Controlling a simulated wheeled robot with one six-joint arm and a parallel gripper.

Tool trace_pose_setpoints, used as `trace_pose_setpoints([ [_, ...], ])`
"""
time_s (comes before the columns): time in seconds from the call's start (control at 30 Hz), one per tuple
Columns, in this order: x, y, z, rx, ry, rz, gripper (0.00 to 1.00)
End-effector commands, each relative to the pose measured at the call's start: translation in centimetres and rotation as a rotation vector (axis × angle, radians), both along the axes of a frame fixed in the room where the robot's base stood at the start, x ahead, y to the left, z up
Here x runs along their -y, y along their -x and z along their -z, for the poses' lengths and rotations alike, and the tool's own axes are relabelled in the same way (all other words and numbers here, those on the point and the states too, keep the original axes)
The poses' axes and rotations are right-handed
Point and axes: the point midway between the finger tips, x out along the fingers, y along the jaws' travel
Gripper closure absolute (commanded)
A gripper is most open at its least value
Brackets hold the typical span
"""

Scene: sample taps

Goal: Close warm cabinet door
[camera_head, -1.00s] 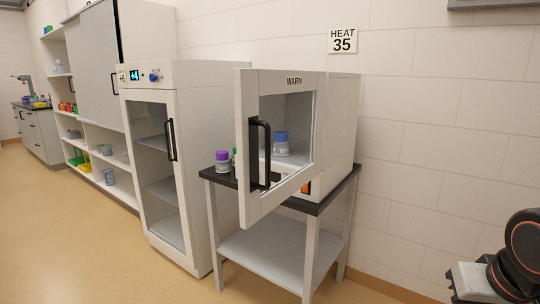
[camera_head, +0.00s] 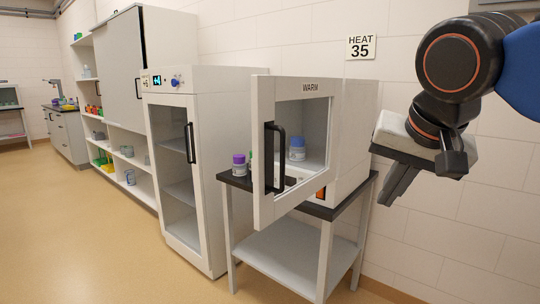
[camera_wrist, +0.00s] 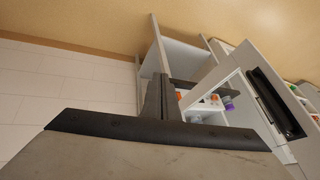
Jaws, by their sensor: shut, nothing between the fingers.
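The warm cabinet (camera_head: 355,130) stands on a black-topped table against the wall, under a sign reading HEAT 35. Its glazed white door (camera_head: 263,207), marked WARM, stands wide open toward the camera, with a black vertical handle (camera_head: 269,158). Inside is a jar with a blue cap (camera_head: 297,149). My gripper (camera_head: 387,198) is shut and empty, to the right of the cabinet and apart from it, pointing down-left. In the wrist view the fingers (camera_wrist: 161,92) are together, and the door (camera_wrist: 245,65) with its handle (camera_wrist: 274,101) shows to their right.
A purple-capped jar (camera_head: 239,166) stands on the black tabletop (camera_head: 322,212) left of the door. A tall glass-door cabinet (camera_head: 207,130) stands left of the table. Open shelves (camera_head: 131,160) line the wall farther left. The floor (camera_head: 90,240) in front is clear.

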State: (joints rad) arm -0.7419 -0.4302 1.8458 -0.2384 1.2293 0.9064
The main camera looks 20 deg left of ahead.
Motion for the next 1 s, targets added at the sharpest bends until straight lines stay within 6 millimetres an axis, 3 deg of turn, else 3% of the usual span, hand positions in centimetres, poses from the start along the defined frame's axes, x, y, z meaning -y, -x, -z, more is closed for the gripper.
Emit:
trace_pose_setpoints([
  [0.03, -1.7, 0.1, -1.2, 0.004, -0.014, -0.004, 1.0],
  [0.3, -9.6, 1.8, -7.3, 0.015, -0.113, 0.033, 1.0],
  [0.5, -14.1, 3.7, -10.8, 0.015, -0.181, 0.059, 1.0],
  [0.77, -16.1, 4.6, -12.0, 0.011, -0.212, 0.075, 1.0],
  [1.0, -16.8, 3.2, -9.9, 0.011, -0.212, 0.078, 1.0],
])
